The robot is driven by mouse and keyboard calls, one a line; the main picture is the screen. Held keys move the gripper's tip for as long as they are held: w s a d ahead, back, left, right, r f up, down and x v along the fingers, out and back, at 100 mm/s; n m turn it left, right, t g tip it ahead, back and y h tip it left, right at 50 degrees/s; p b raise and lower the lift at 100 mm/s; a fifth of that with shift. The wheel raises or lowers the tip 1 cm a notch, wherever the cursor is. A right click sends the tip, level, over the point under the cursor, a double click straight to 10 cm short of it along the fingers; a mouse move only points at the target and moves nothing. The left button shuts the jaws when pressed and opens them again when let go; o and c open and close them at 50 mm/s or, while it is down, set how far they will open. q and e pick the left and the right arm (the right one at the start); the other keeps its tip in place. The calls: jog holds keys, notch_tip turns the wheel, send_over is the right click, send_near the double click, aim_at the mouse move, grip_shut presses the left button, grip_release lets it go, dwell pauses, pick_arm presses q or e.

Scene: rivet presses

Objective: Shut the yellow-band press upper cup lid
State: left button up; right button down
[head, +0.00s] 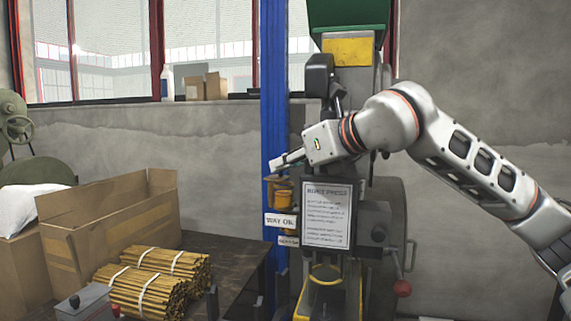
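The press with the yellow band (348,51) stands right of the blue post, its green head at the top edge. An amber upper cup (285,198) sits on its left side, above a white label reading "WAY OK" (279,221). A brownish piece at the cup's top may be its lid; its angle is too small to tell. My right gripper (276,166) comes in from the right and points left, with its fingertips just above the cup. Contact with the lid and the finger gap cannot be made out. My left gripper is not in view.
A framed sign (327,214) hangs on the press front, right of the cup. The blue post (274,90) rises behind the cup. A red-knobbed lever (402,288) sticks out at lower right. Bundled sticks (150,280) and a cardboard box (110,220) lie at left.

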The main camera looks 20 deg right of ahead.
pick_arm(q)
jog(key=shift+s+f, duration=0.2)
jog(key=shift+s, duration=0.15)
